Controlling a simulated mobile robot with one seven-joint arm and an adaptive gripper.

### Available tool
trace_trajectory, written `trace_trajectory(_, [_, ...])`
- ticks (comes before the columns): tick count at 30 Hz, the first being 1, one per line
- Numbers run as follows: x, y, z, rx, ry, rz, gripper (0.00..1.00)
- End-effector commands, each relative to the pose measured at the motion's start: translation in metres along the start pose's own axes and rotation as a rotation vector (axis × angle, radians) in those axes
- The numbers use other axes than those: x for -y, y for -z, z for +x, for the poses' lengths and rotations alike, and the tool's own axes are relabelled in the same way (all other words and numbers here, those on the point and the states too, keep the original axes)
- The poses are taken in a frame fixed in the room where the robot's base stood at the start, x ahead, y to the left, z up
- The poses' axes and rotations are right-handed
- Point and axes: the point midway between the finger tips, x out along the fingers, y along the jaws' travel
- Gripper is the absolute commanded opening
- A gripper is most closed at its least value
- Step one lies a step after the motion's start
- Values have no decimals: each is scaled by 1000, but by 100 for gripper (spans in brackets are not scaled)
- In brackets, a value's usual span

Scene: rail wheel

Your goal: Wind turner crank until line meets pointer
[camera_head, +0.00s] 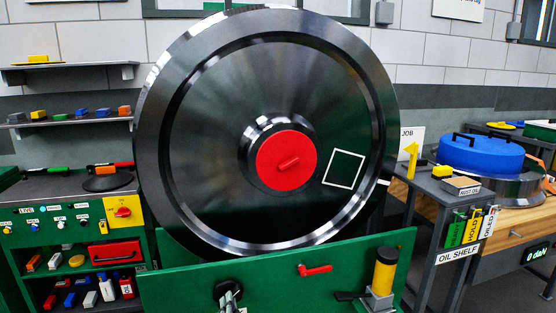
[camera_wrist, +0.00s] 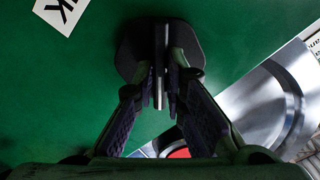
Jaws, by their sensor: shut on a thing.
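The big dark steel wheel (camera_head: 215,130) stands upright behind the green panel, with a red hub (camera_head: 275,165). A short white line (camera_head: 383,182) shows at the wheel's right rim. A yellow pointer (camera_head: 411,160) stands just right of the rim, a little higher than the line; they look apart. The turner crank is a dark rounded plate (camera_wrist: 134,50) with a thin grey bar on the green panel; it also shows low in the head view (camera_head: 227,290). My gripper (camera_wrist: 162,82) is shut on the crank's bar. Its fingers partly hide the bar.
The green panel (camera_head: 180,275) carries a red lever (camera_head: 315,270) and a yellow and black cylinder (camera_head: 384,270) to the right of the crank. The oil shelf (camera_head: 445,195) stands at the right. A tool cabinet (camera_head: 50,215) stands at the left.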

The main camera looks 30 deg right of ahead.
Motion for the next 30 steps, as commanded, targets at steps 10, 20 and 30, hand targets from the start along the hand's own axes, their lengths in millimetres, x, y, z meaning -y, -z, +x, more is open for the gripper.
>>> trace_trajectory(10, [1, 1, 0, 3, -3, 300, 0])
trace_trajectory(20, [-1, -1, 0, 1, -2, 365, 0])
trace_trajectory(30, [1, 1, 0, 2, -4, 565, 0])
